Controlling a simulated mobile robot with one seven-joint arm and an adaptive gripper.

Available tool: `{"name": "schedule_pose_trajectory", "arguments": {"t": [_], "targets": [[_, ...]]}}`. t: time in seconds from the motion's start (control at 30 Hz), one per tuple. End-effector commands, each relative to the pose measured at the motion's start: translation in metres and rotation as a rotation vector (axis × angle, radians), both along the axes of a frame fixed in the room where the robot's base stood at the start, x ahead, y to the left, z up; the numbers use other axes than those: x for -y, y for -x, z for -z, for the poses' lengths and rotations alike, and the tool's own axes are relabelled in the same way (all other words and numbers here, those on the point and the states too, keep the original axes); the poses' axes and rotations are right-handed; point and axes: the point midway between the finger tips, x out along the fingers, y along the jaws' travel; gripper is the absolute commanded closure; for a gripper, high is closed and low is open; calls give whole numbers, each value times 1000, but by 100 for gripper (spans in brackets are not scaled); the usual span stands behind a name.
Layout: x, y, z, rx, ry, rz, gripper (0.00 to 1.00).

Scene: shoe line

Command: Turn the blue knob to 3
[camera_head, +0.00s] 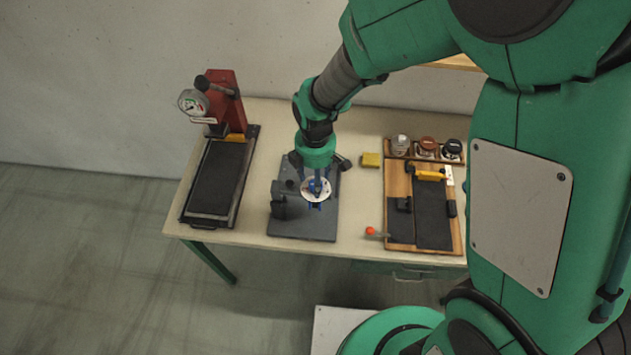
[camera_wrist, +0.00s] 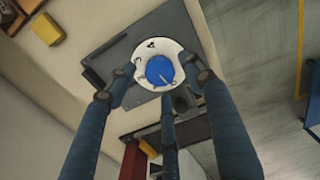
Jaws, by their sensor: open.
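The blue knob (camera_wrist: 158,68) sits in the middle of a round white dial (camera_wrist: 150,45) with dark marks. One mark at the dial's top in the wrist view looks like a 4; the others are hidden or too small to read. A pale pointer line on the knob points to the lower right in that view. My gripper (camera_wrist: 161,80) is open, with its fingers spread around the knob and apart from it as far as I can see. In the head view, my gripper (camera_head: 316,181) is over the white dial (camera_head: 310,194) and partly hides the knob.
The dial stands on a dark grey base plate (camera_head: 300,228) on the table. A red press with a gauge (camera_head: 228,103) is at the left. A wooden board (camera_head: 397,180) with jars and tools is at the right. A yellow block (camera_head: 371,160) lies between.

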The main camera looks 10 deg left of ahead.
Motion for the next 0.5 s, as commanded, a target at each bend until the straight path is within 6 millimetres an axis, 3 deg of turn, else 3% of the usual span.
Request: {"name": "schedule_pose_trajectory", "arguments": {"t": [0.2,0.5], "targets": [[0,0,17,-1,0,0,48],[0,0,20,0,0,0,48]]}}
